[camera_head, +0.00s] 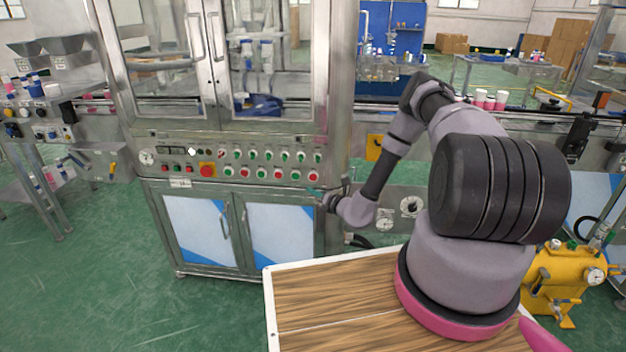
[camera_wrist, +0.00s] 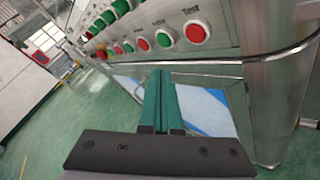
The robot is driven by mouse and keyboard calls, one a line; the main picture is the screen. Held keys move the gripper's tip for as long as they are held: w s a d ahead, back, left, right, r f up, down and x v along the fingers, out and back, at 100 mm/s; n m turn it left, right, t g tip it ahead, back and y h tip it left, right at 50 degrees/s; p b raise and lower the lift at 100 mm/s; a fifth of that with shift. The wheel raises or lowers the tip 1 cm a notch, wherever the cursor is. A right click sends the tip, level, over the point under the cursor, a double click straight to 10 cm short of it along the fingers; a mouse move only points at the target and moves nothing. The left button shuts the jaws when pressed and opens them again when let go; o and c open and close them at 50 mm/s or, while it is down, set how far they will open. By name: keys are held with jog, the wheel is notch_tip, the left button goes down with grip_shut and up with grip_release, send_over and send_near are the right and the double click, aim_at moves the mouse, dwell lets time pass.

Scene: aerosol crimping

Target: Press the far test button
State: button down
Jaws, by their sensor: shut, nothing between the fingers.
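The button panel (camera_head: 225,161) on the front of the machine has two rows of red and green buttons and switches. In the wrist view, the label "Test" is readable above a red button (camera_wrist: 197,32) at the right end of the lower row, with a green button (camera_wrist: 165,37) beside it. My gripper (camera_head: 313,190) is just below the right end of the panel in the head view. Its teal fingers (camera_wrist: 160,72) are together and empty, with tips showing below the button row in the wrist view. I cannot tell whether they touch the machine.
Cabinet doors (camera_head: 280,235) with handles lie below the panel, and glass doors (camera_head: 265,60) above it. A red emergency-type button (camera_head: 207,170) sits left on the panel. A wooden-topped table (camera_head: 330,300) stands in front. Green floor is open at the left.

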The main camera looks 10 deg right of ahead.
aim_at(315, 181)
jog(key=shift+w+d, duration=0.3)
jog(key=shift+w, duration=0.65)
jog(key=shift+w+d, duration=0.35)
jog(key=shift+w, duration=0.65)
jog(key=shift+w+d, duration=0.3)
jog(key=shift+w, duration=0.65)
jog(key=shift+w, duration=0.1)
jog(key=shift+w+d, duration=0.1)
jog(key=shift+w, duration=0.15)
jog(key=shift+w+d, duration=0.15)
jog(key=shift+w, duration=0.25)
dwell(0.6)
jog(key=shift+s+a, duration=0.25)
jog(key=shift+s, duration=0.5)
jog(key=shift+s, duration=0.1)
jog(key=s, duration=0.1)
jog(key=s+a, duration=0.1)
jog(key=s, duration=0.2)
jog(key=shift+s+a, duration=0.3)
